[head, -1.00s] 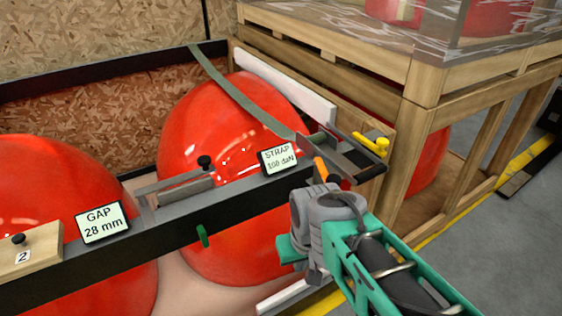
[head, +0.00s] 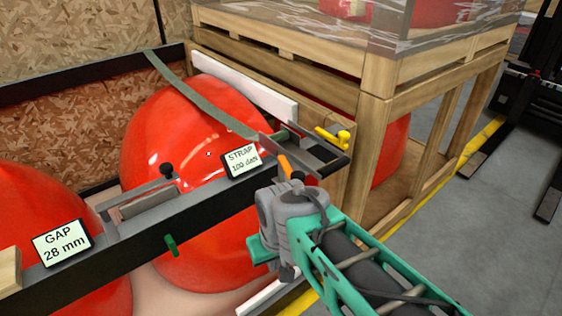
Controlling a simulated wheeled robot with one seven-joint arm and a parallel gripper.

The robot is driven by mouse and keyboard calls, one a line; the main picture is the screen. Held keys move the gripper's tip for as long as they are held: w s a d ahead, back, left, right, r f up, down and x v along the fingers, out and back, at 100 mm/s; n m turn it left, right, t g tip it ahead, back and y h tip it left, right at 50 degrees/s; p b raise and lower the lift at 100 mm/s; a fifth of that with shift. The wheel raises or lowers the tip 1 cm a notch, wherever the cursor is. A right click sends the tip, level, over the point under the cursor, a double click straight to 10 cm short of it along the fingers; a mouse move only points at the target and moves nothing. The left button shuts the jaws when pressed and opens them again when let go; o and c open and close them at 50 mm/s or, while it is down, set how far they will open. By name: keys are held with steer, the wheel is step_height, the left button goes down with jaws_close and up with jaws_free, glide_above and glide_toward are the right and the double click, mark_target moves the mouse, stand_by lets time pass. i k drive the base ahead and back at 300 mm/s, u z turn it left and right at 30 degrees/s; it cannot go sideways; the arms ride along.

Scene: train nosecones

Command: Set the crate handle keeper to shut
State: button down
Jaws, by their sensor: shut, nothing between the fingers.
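A yellow handle-like fitting (head: 334,138) sits at the right end of the black beam, by the wooden crate (head: 372,135). It may be the crate handle keeper, but I cannot tell for sure, nor how it is set. A small green tab (head: 171,245) is on the beam's front face. My gripper (head: 277,200) is in front of the beam's right end, below and left of the yellow fitting and apart from it in the picture. It is shut and empty; its fingertips are not clearly visible. An orange piece (head: 286,165) shows just above it.
The black beam (head: 130,228) runs before large red nosecones (head: 190,130), carrying a STRAP sign (head: 241,161), a GAP sign (head: 62,243) and a black-knobbed slide (head: 166,170). Open grey floor (head: 440,230) and forklift forks (head: 485,150) lie right.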

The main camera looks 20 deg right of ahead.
mark_target(283, 167)
steer(key=u, duration=0.35)
steer(key=k, duration=1.05)
steer(key=u, duration=1.4)
steer(key=i, duration=0.85)
steer(key=z, duration=0.35)
